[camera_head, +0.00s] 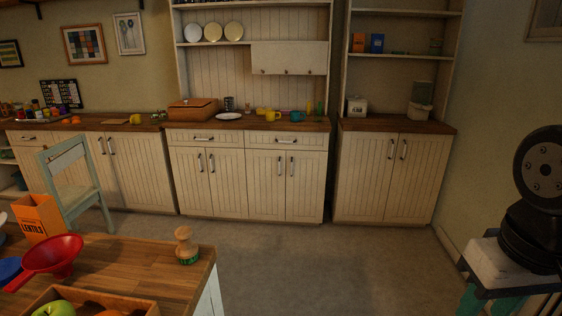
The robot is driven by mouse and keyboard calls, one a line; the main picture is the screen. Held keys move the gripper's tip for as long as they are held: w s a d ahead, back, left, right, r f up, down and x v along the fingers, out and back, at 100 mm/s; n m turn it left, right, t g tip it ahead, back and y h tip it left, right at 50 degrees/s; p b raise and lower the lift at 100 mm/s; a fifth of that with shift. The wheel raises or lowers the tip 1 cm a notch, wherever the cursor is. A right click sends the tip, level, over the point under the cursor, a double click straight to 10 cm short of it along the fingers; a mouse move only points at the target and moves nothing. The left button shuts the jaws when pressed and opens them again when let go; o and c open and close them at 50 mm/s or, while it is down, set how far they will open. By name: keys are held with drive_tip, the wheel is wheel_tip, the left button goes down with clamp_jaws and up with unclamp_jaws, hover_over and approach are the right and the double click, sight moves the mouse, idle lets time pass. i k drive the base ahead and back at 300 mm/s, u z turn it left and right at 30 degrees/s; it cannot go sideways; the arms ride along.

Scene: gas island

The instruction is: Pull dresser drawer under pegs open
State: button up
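The cream dresser (246,180) stands against the back wall, with a wooden top and two drawers side by side below it. The left drawer (180,136) and the right drawer (310,141) look shut, each with a metal bar handle. Above the right drawer, a small wall panel (290,57) carries small dark knobs or pegs along its lower edge; I cannot tell which. Dark links of my arm show at the right edge, far in front of the dresser. My gripper is not in view.
A wooden table (120,258) at the front left holds a red funnel (55,254), a lentils box (38,217) and a wooden shaker (186,243). A pale green chair (75,185) stands behind it. The grey floor (290,265) before the dresser is clear.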

sight(301, 140)
drive_tip(key=i, duration=3.45)
drive_tip(key=z, duration=0.15)
